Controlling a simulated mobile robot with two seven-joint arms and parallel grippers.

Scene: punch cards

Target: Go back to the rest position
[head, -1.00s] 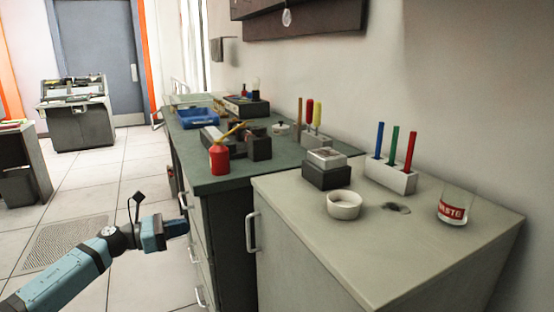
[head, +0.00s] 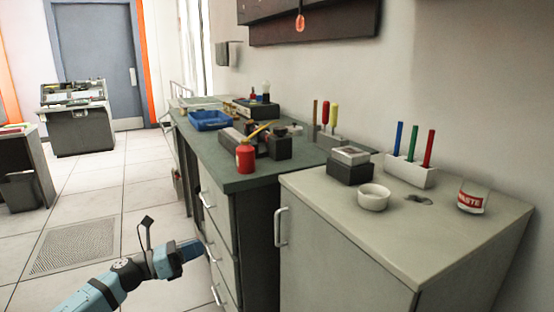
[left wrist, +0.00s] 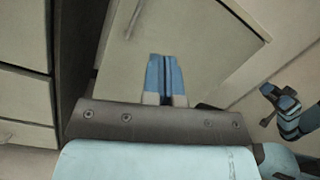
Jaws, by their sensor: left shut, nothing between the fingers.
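My left gripper (head: 190,249) is held low beside the drawer fronts in the head view, apart from the worktops. In the left wrist view its two blue fingers (left wrist: 164,75) are together with nothing between them, in front of a pale cabinet door. Part of my other arm (left wrist: 288,112), blue and black, shows at the right edge of that view; its finger state is too small to tell. The head view does not show the right gripper.
The green-topped cabinet (head: 222,172) bears a red oil can (head: 245,158) and blue tray (head: 210,121). The pale cabinet (head: 400,240) bears a white bowl (head: 373,197), a waste cup (head: 472,197) and a pen holder (head: 412,174). Open floor lies left. Handles (head: 281,227) jut out.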

